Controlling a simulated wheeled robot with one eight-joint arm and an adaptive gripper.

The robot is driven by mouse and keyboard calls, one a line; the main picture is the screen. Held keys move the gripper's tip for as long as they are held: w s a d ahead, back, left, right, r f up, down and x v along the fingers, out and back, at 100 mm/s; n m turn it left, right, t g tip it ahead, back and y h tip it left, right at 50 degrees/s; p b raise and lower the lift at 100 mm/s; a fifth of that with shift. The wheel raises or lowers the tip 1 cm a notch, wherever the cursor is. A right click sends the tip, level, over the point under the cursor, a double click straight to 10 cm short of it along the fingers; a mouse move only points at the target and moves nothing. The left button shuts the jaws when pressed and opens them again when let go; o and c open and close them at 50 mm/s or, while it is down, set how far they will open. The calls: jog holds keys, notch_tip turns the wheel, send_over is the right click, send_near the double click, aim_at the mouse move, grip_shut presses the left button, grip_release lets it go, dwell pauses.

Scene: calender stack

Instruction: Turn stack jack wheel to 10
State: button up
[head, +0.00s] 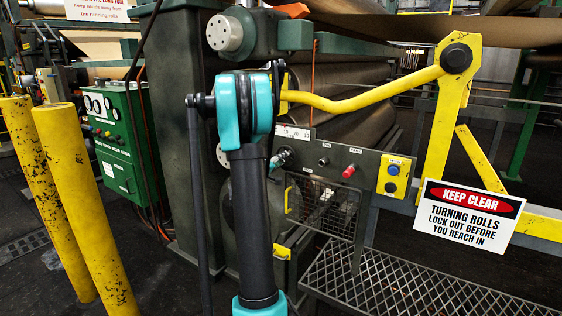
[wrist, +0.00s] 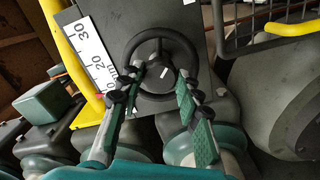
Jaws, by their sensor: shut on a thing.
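The black jack wheel (wrist: 160,32) shows in the wrist view, mounted on a dark grey panel. Beside it on the left is a white scale (wrist: 92,50) marked 20 and 30, with its lower end partly covered by my finger. A small red mark shows near that lower end; its exact reading is hard to tell. My gripper (wrist: 160,77) is shut on the wheel, its green-padded fingers on either side of the hub. In the head view the scale (head: 293,132) shows at the panel's top left. My arm hides the wheel there.
The control panel (head: 338,160) carries a red knob (head: 349,171) and a yellow button box (head: 394,175). A yellow rail (head: 365,98) passes above it. Yellow posts (head: 82,200) stand at left, and a mesh step (head: 400,280) lies below. A wire guard (wrist: 262,25) is right of the wheel.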

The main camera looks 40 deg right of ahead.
jog(key=shift+n, duration=4.3)
jog(key=o, duration=1.2)
jog(key=shift+c, duration=0.2)
jog(key=shift+a, duration=0.1)
jog(key=v, duration=1.2)
jog(key=shift+s+f, duration=0.1)
